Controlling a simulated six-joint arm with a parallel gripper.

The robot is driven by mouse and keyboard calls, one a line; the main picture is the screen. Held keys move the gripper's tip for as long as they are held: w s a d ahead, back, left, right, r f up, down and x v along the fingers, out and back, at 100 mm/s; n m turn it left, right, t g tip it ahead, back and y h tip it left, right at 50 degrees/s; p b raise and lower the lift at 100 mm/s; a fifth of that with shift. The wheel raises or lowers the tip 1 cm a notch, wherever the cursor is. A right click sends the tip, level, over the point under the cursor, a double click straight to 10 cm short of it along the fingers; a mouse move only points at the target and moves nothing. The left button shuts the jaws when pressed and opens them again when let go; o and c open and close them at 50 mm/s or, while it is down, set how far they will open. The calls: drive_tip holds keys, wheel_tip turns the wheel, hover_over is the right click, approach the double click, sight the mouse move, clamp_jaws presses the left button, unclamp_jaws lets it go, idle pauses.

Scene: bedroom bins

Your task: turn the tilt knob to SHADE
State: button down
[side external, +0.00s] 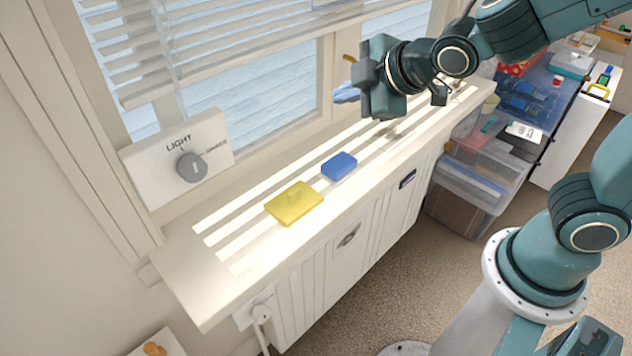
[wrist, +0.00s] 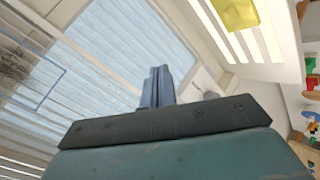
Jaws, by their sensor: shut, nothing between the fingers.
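The tilt knob (side external: 189,170) is a round grey dial on a white panel (side external: 150,180) at the left of the window. LIGHT is printed above it; a smaller label to its right is too blurred to read surely. The dial's pale mark looks roughly upright, towards LIGHT. My gripper (side external: 345,94) is over the far part of the sill, well to the right of the knob and apart from it. Its blue fingers are closed together and empty, as the wrist view (wrist: 157,88) also shows. A grey shape beside the fingers there is too unclear to name.
A slatted blind (side external: 125,65) hangs across the window. A yellow block (side external: 294,206) and a blue block (side external: 339,166) lie on the sunlit sill (side external: 185,285). Clear bins (side external: 475,185) stand at the right. The space before the panel is clear.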

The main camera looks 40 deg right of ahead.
drive_tip(key=w+a+f+n+t+y, duration=0.2)
drive_tip(key=w+a+f+n+t, duration=0.15)
drive_tip(key=a+n, duration=0.55)
drive_tip(key=n+y, duration=0.4)
drive_tip(key=n, duration=0.4)
approach(198, 155)
drive_tip(key=s+a, duration=0.2)
drive_tip(key=a, duration=0.1)
drive_tip(key=shift+s+d, duration=0.1)
drive_tip(key=shift+d, duration=0.15)
drive_tip(key=shift+w, duration=3.55)
drive_tip(key=shift+a+f, duration=0.15)
drive_tip(key=shift+d+f, duration=0.5)
drive_tip(key=shift+f, duration=0.1)
drive_tip(key=shift+s+d+f+y, duration=0.15)
drive_tip(key=shift+f+y, duration=0.15)
drive_tip(key=shift+f, duration=0.3)
drive_tip(key=shift+d, duration=0.15)
